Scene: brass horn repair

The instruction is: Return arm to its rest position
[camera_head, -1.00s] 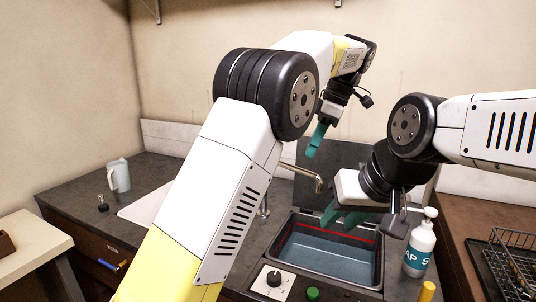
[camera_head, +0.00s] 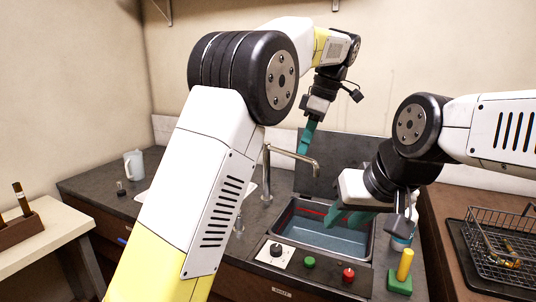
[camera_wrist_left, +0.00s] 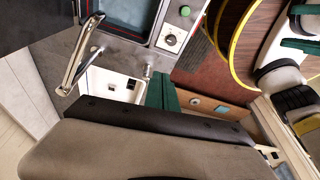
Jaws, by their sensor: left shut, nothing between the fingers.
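My left arm rises across the middle of the head view and bends over at the top. Its gripper (camera_head: 306,138) hangs fingers down in front of the back wall, with its teal fingers together and empty. In the left wrist view the teal fingers (camera_wrist_left: 162,95) show close together with nothing between them. My right gripper (camera_head: 347,217) comes in from the right, low over the sink basin (camera_head: 322,240). Its teal fingers show, but their spacing is unclear from this angle.
A curved faucet (camera_head: 292,155) stands behind the basin, near my left arm. A panel with a black knob (camera_head: 277,250), a green button (camera_head: 309,262) and a red button (camera_head: 348,274) lies in front. A wire basket (camera_head: 495,250) sits right; a pale jug (camera_head: 134,164) stands left.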

